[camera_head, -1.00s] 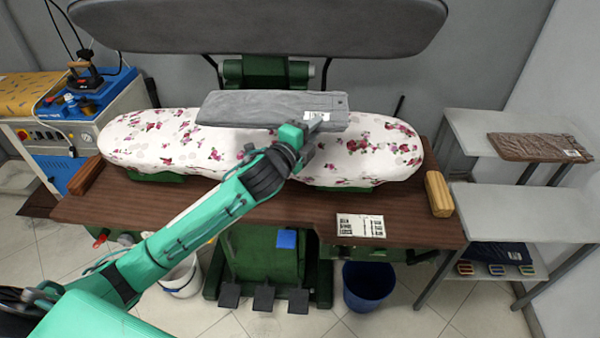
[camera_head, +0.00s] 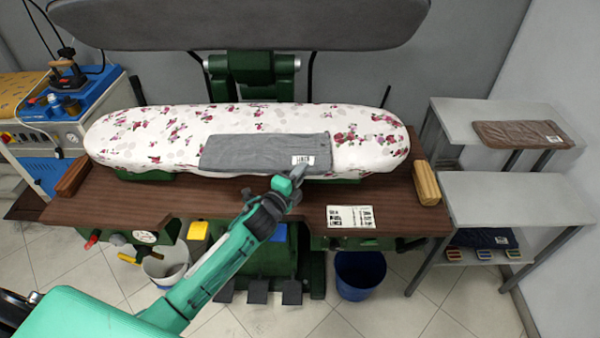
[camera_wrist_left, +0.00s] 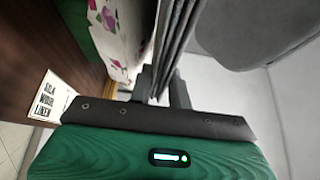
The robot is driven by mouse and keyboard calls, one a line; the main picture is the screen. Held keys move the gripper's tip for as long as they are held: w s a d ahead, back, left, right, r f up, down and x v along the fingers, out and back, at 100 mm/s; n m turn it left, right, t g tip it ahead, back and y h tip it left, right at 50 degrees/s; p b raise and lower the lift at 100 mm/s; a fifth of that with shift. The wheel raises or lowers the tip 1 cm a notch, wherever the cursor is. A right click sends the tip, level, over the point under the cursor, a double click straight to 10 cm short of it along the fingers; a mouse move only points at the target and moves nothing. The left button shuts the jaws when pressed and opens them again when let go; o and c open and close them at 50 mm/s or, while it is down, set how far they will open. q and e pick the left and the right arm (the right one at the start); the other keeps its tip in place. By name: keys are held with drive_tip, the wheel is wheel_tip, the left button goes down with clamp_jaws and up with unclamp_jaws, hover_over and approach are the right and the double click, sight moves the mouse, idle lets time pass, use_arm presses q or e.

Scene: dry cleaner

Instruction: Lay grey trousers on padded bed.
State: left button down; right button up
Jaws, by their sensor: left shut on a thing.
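The grey trousers (camera_head: 255,153), folded flat with a white tag, are in front of the middle of the flowered padded bed (camera_head: 150,140) in the head view, overlapping its front half. My left gripper (camera_head: 298,173) is shut on their near edge, right of the middle. In the left wrist view the folded layers of the trousers (camera_wrist_left: 179,35) run between the fingers (camera_wrist_left: 162,88). A gap shows there between the trousers and the padded bed (camera_wrist_left: 118,45), so they look held just off it. My right gripper is not in view.
The grey press head (camera_head: 240,25) hangs over the back of the bed. A label card (camera_head: 350,218) and a wooden block (camera_head: 426,183) lie on the brown table (camera_head: 390,215). Brown trousers (camera_head: 520,134) lie on the right shelf. The bed's left and right ends are bare.

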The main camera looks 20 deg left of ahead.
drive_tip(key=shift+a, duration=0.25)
use_arm(q)
drive_tip(key=shift+f, duration=0.1)
drive_tip(key=c, duration=1.3)
unclamp_jaws()
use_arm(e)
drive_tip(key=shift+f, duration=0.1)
use_arm(q)
drive_tip(key=shift+s, duration=0.1)
drive_tip(key=b+v, duration=0.3)
drive_tip(key=v, duration=0.9)
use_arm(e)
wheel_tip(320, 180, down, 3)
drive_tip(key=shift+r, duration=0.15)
